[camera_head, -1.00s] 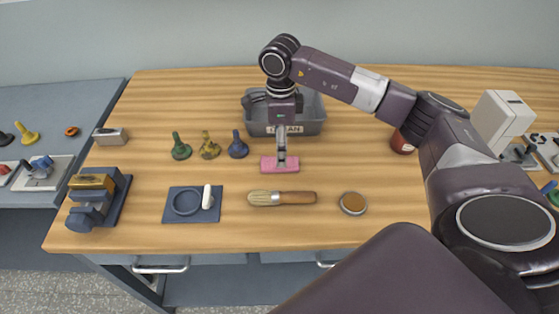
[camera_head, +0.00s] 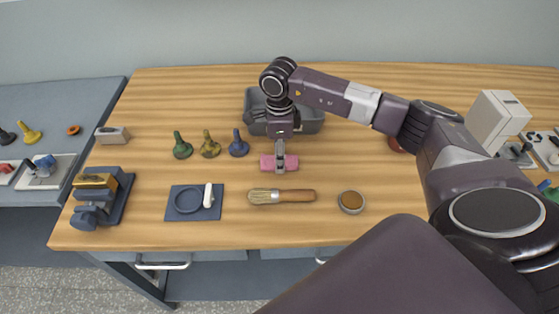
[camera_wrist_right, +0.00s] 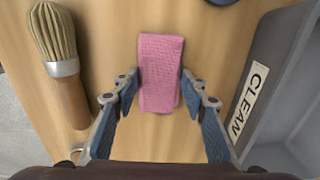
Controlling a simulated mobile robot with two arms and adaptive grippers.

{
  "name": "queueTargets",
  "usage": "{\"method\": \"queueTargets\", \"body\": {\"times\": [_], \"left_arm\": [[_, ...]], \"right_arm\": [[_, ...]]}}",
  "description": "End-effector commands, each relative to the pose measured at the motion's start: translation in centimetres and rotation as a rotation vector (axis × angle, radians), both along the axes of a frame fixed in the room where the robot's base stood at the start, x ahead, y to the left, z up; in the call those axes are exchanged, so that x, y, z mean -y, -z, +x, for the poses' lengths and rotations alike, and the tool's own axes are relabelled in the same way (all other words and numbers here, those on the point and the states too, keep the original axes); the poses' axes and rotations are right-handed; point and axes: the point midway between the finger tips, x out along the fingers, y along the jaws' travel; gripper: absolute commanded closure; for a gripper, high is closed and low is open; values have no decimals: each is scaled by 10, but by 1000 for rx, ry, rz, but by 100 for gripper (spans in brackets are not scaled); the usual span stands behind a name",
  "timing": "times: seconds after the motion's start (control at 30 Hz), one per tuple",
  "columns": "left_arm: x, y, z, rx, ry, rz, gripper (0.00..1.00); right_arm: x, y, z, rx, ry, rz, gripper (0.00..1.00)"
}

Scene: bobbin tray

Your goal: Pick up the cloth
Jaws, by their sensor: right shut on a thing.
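The pink cloth (camera_head: 290,162) is a folded strip on the wooden table, in front of the grey bin. In the right wrist view the cloth (camera_wrist_right: 160,65) lies between the two fingertips. My right gripper (camera_head: 280,164) reaches down onto it from above, and in the wrist view its fingers (camera_wrist_right: 157,88) press on the cloth's two long sides. I cannot tell whether the cloth is clear of the table. My left gripper is not in view.
The grey bin (camera_head: 308,125), labelled CLEAN in the wrist view (camera_wrist_right: 245,105), stands just behind. A brush (camera_head: 283,196) lies in front. Several coloured bobbin-like pieces (camera_head: 210,146) stand to the left. A round tin (camera_head: 351,202) is at front right.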

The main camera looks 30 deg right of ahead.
Motion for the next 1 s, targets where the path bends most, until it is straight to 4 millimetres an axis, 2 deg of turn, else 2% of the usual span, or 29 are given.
{"method": "queueTargets", "body": {"times": [0.27,0.47,0.57,0.8,1.0], "left_arm": [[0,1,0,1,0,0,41],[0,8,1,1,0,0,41],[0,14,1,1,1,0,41],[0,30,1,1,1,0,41],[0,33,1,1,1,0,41]], "right_arm": [[0,-5,1,3,0,1,79],[0,-27,2,6,1,0,79],[0,-48,2,8,0,1,79],[0,-121,2,9,-1,1,79],[0,-173,1,7,0,-1,79]]}}
